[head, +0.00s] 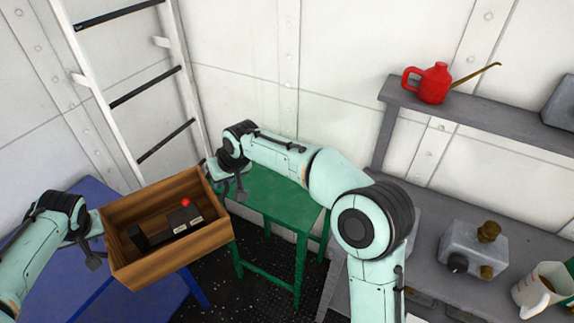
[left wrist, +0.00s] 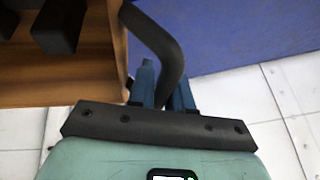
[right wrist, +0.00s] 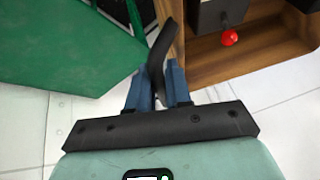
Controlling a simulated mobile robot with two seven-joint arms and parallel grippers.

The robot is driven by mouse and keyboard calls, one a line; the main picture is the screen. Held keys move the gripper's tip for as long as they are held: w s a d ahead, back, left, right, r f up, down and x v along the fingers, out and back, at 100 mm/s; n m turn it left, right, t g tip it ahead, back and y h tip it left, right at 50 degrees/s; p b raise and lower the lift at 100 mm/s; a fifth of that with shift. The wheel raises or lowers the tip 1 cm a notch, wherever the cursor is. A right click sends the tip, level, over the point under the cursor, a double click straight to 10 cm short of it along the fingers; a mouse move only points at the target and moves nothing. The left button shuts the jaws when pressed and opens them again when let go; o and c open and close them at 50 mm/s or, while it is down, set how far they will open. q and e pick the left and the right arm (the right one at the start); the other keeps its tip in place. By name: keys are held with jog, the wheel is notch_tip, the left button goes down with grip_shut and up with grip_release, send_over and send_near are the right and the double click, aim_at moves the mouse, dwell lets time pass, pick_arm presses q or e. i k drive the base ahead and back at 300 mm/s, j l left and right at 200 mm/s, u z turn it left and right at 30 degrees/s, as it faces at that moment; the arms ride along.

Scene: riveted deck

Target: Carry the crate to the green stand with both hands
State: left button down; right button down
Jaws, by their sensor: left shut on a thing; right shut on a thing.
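The wooden crate (head: 170,258) is held between my two grippers, over the gap between the blue table (head: 70,285) and the green stand (head: 270,192). It looks slightly tilted in the head view. Inside it lie a dark box with a red knob (head: 185,203) and another dark block. My left gripper (head: 92,240) is shut on the crate's dark handle (left wrist: 160,45) at its left end. My right gripper (head: 226,180) is shut on the other handle (right wrist: 157,55) at its right end, beside the green stand. The stand's visible top is bare.
A white ladder (head: 125,100) leans at the back left. A grey shelf unit (head: 480,120) on the right bears a red oil can (head: 432,84), a grey device (head: 473,250) and a white jug (head: 540,288). Dark speckled floor shows below the stand.

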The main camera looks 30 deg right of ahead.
aim_at(275, 178)
jog(key=i+z, duration=0.4)
jog(key=i, duration=0.3)
jog(key=i+z, duration=0.1)
jog(key=z, duration=0.2)
jog(key=i+j+z, duration=0.1)
jog(key=z, duration=0.65)
